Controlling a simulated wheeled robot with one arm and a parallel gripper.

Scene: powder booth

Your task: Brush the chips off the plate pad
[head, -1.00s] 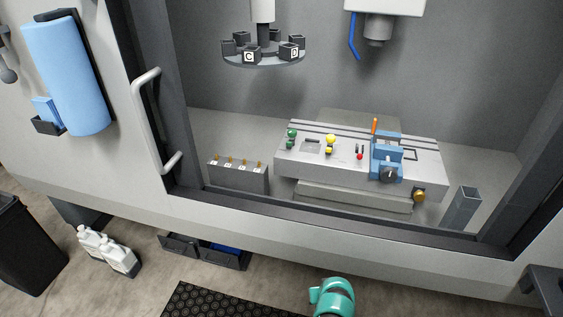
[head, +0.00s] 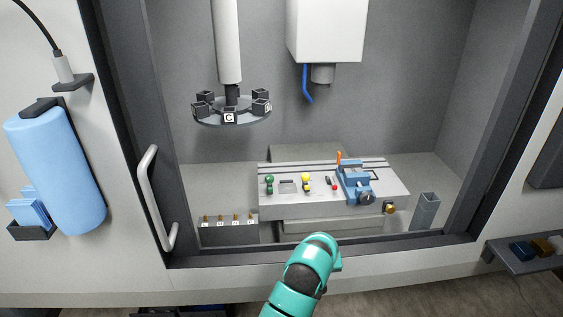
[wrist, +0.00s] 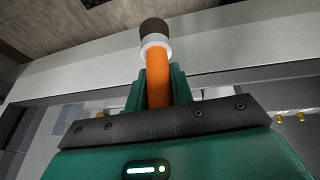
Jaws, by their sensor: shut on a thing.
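My gripper (wrist: 158,88) is shut on an orange-handled brush (wrist: 157,75) with a white collar and a dark round end. The dark end points away from my gripper, clear of any surface in the wrist view. In the head view my teal arm reaches up at the bottom centre, and the gripper and brush are hidden. The machine table (head: 275,206) lies beyond it inside the booth. A light square patch (head: 287,187) on its left part may be the plate pad; I cannot tell. Chips are too small to make out.
A blue vise (head: 355,186) stands on the table with an orange upright piece (head: 339,157) behind it. Coloured knobs (head: 306,180) stand left of it. A carousel (head: 232,115) and a white spindle head (head: 326,30) hang above. The front sill (head: 225,257) crosses the opening.

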